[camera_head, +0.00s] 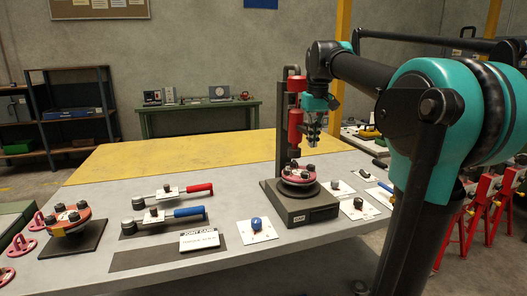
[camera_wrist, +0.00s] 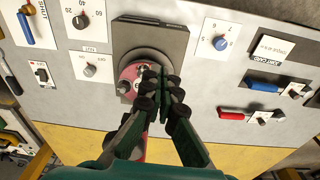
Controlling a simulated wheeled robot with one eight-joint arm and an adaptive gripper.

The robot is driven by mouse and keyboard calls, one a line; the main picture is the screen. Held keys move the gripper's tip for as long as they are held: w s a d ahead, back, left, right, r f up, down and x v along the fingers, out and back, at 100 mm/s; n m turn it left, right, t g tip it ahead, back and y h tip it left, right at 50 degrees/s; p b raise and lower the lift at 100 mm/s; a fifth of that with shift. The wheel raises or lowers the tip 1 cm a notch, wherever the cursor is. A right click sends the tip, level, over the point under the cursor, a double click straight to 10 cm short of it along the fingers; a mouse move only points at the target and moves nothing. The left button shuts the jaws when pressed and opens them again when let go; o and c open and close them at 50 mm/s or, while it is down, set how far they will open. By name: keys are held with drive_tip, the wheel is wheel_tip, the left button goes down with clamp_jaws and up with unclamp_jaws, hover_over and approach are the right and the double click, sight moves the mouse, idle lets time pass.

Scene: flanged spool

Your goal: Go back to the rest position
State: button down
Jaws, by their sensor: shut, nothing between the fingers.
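My gripper (camera_head: 313,138) is shut and empty, pointing down above the black stand. In the wrist view its fingertips (camera_wrist: 166,78) are together and cover part of the flanged spool. The flanged spool (camera_head: 298,176) is red with dark bolts on top and sits on the black stand (camera_head: 292,212). In the head view a clear gap shows between the gripper and the spool. The spool also shows in the wrist view (camera_wrist: 131,72), partly hidden behind the fingers.
A red-handled wrench (camera_head: 196,189) and a blue-handled wrench (camera_head: 187,211) lie left of the stand. A second red flanged part (camera_head: 69,217) sits on a dark pad at far left. A blue knob plate (camera_head: 256,228) and a card (camera_head: 199,239) lie in front.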

drive_tip(key=s+d+f+m+t, duration=0.1)
drive_tip(key=s+f, duration=0.6)
drive_tip(key=f, duration=0.5)
drive_tip(key=s+d+f+t, duration=0.1)
drive_tip(key=s+f, duration=0.7)
drive_tip(key=f, duration=0.4)
drive_tip(key=s+d+f+m+t, duration=0.1)
drive_tip(key=s+f, duration=0.7)
drive_tip(key=f, duration=0.4)
drive_tip(key=shift+f+m, duration=0.15)
drive_tip(key=shift+m, duration=0.15)
